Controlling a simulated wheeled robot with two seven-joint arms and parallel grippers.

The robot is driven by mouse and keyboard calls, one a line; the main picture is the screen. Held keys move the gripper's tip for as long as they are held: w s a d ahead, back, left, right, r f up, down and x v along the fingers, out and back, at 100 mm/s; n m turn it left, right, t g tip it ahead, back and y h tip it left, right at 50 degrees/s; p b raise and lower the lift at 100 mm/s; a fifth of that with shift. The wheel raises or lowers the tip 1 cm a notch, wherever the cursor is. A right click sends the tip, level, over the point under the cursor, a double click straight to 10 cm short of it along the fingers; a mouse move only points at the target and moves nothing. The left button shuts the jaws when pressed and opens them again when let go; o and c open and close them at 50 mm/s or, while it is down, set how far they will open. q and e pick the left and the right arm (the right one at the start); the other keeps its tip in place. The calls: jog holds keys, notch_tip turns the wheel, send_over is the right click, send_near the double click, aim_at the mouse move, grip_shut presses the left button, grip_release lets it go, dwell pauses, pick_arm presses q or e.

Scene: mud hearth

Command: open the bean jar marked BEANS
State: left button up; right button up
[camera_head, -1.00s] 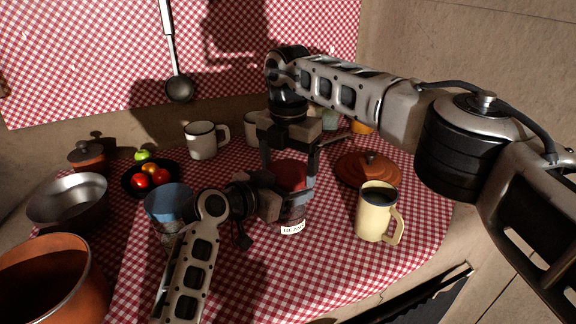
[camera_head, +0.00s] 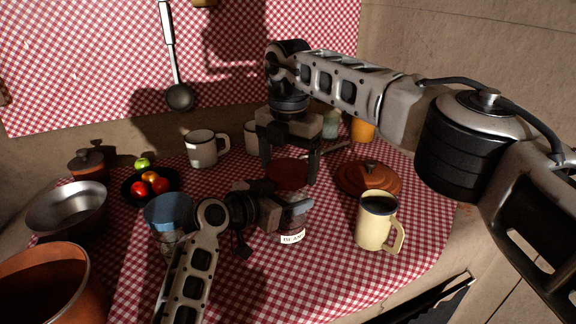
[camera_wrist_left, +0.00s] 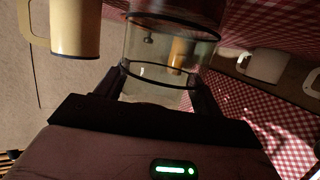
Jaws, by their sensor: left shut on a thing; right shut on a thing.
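The bean jar (camera_head: 292,237) is clear glass with a white label reading BEANS. It stands on the checked cloth, partly hidden by my left gripper (camera_head: 290,208), which is shut around its side. In the left wrist view the glass wall (camera_wrist_left: 165,50) shows between the two fingers. My right gripper (camera_head: 290,175) points down above the jar and is shut on the red lid (camera_head: 287,174). The lid appears apart from the jar, held above and slightly behind it.
A cream mug (camera_head: 374,225) stands close right of the jar, with a brown lidded dish (camera_head: 368,178) behind it. A fruit bowl (camera_head: 150,187), metal bowl (camera_head: 66,209) and orange pot (camera_head: 50,285) are farther left.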

aim_at(288, 169)
jog(key=shift+o, duration=0.2)
notch_tip(288, 169, up, 4)
jog(key=shift+f, duration=0.25)
pick_arm(q)
jog(key=o, duration=2)
jog(key=shift+c, duration=0.2)
